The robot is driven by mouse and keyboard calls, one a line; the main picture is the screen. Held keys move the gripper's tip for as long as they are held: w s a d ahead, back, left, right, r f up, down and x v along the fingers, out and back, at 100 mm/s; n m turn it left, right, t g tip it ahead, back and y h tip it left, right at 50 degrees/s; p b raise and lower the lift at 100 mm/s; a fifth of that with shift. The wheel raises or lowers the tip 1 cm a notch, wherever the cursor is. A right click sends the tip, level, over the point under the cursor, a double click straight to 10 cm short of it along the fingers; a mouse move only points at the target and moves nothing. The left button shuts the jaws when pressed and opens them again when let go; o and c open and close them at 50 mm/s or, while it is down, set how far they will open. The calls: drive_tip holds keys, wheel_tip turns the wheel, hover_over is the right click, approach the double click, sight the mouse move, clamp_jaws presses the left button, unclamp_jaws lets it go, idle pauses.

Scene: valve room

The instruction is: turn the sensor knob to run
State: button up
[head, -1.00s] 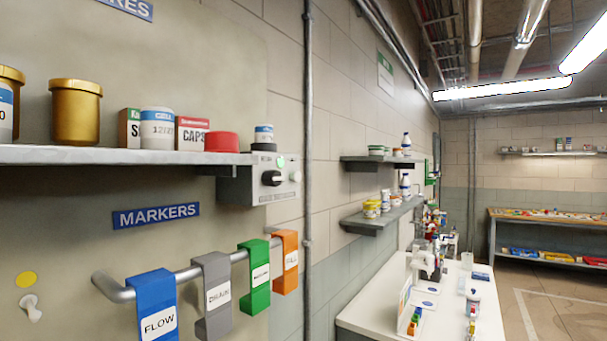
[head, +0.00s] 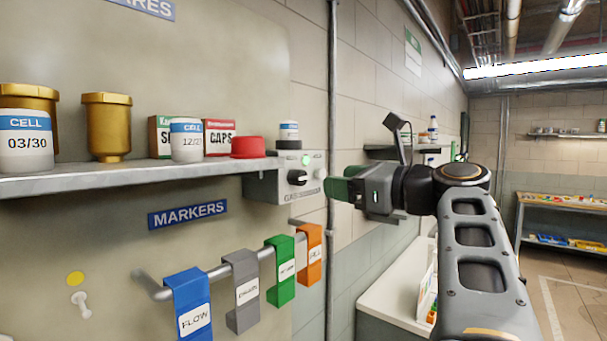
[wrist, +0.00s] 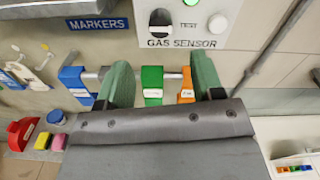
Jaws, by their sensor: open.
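The gas sensor is a pale grey box (head: 268,186) on the wall at the right end of the shelf. Its black knob (head: 297,177) sits on the front face below a lit green lamp (head: 306,160).
A rail below the sensor carries hanging markers: blue (head: 188,305), grey (head: 241,290), green (head: 280,270) and orange (head: 310,255). The shelf (head: 120,176) holds jars, boxes and a red cap (head: 248,147). A vertical pipe (head: 332,100) runs right of the sensor.

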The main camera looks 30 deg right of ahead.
sight(303, 177)
drive_tip(key=p+x, duration=0.2)
drive_tip(key=x, duration=0.8)
drive_tip(key=shift+f, duration=0.1)
drive_tip(key=shift+c, duration=0.3)
